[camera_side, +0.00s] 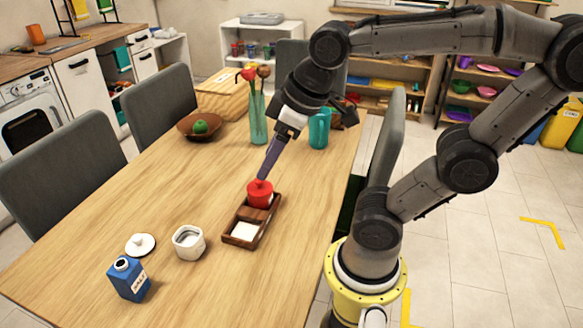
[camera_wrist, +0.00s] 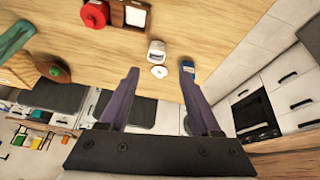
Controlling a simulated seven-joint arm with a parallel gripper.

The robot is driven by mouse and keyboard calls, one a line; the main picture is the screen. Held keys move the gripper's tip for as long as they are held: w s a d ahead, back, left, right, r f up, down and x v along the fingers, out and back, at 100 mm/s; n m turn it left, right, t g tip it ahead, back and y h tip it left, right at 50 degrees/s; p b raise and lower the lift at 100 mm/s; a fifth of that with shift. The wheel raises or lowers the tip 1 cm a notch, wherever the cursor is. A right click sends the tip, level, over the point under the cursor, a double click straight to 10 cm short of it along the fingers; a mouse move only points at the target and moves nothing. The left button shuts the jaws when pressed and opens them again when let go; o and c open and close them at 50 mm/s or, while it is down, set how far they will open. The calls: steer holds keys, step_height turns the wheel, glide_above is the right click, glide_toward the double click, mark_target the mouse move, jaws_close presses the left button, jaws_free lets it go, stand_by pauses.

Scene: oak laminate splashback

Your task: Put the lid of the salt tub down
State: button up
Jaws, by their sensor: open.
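The open white tub (camera_side: 188,242), apparently the salt tub, stands upright on the table; it also shows in the wrist view (camera_wrist: 156,53).
A red lidded pot (camera_side: 260,194) sits in a dark wooden caddy (camera_side: 228,240) with a white item. A blue carton (camera_side: 128,280) stands near the lid. A glass vase (camera_side: 258,118), teal jug (camera_side: 319,128) and fruit bowl (camera_side: 186,128) stand farther back. The left-middle tabletop is clear.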

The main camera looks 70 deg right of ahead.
steer(key=shift+m+t, duration=0.3)
steer(key=shift+m, duration=0.6)
steer(key=s+f, duration=0.1)
steer(key=s, duration=0.1)
steer(key=s+f, duration=0.1)
steer(key=shift+s+d+f, duration=0.1)
steer(key=shift+s+f, duration=0.05)
steer(key=shift+s, duration=0.25)
